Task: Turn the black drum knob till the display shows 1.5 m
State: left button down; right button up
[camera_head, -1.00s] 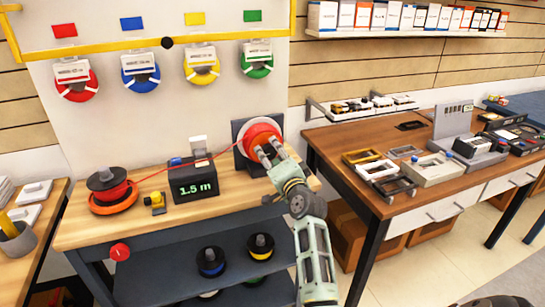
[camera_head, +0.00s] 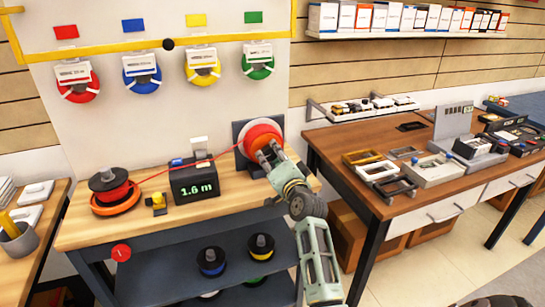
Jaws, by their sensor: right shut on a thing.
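The display box (camera_head: 194,181) stands on the wooden bench and reads 1.6 m in green digits. The take-up drum (camera_head: 264,137), wound with red wire, is mounted at the bench's back right. My right gripper (camera_head: 269,156) is at the drum's lower front, shut on the drum's knob; the fingers hide the black knob itself. A red wire (camera_head: 150,178) runs from the red spool (camera_head: 113,190) on the left, past the display box, to the drum. My left gripper is not in view.
A small yellow device (camera_head: 157,202) sits between the spool and display box. A red button (camera_head: 121,253) is on the bench front. Coloured wire coils hang above. A brown table (camera_head: 340,150) with trays and instruments stands to the right.

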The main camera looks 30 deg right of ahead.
jog(key=o, duration=1.1)
jog(key=shift+d, duration=0.15)
jog(key=shift+s+f, duration=0.1)
jog(key=shift+s, duration=0.2)
jog(key=v, duration=1.1)
jog(key=shift+s+a, duration=0.25)
jog(key=shift+w, duration=0.1)
